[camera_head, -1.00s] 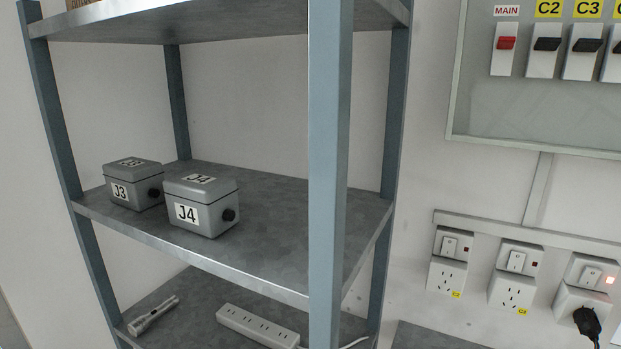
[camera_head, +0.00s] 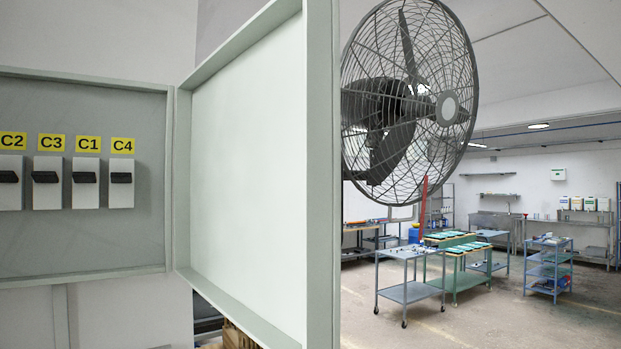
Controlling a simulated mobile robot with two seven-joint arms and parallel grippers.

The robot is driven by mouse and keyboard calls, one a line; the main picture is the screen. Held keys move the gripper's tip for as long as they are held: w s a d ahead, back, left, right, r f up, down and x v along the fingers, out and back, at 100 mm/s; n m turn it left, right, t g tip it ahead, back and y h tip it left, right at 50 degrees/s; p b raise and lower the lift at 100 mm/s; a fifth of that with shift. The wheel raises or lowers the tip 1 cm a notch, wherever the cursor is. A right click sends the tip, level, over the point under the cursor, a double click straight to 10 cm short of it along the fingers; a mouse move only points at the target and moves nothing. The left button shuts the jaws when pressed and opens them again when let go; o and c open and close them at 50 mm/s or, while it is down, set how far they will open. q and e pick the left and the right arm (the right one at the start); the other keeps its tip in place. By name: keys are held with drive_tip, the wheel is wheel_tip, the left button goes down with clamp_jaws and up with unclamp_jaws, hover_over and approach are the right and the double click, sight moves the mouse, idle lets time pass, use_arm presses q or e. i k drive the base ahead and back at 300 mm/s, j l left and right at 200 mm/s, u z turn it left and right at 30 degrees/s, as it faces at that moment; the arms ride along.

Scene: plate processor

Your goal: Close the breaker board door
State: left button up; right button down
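The breaker board (camera_head: 80,240) is on the wall at the left, its grey panel showing switches labelled C2, C3 (camera_head: 47,183), C1 (camera_head: 86,183) and C4 (camera_head: 121,183). Its door (camera_head: 248,150) is hinged at the board's right edge and stands wide open, swung out toward me. I see the door's pale inner face and its raised rim. The MAIN switch is outside the view. Neither of my grippers is in view.
A large caged fan (camera_head: 410,100) is just right of the door's outer edge. Beyond it are wheeled tables (camera_head: 410,292), a blue cart (camera_head: 548,270) and shelves along the far wall. The floor (camera_head: 480,325) at the right front is clear.

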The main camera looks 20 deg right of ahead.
sight(258, 212)
drive_tip(key=i+l+z, duration=0.1)
drive_tip(key=l+z, duration=0.2)
drive_tip(key=i+l+z, duration=0.1)
drive_tip(key=l+z, duration=0.2)
drive_tip(key=l, duration=0.15)
drive_tip(key=i+l+u, duration=0.15)
drive_tip(key=u, duration=0.3)
drive_tip(key=i+l+u, duration=0.25)
drive_tip(key=u, duration=0.2)
drive_tip(key=i+l+u, duration=0.2)
drive_tip(key=u, duration=0.25)
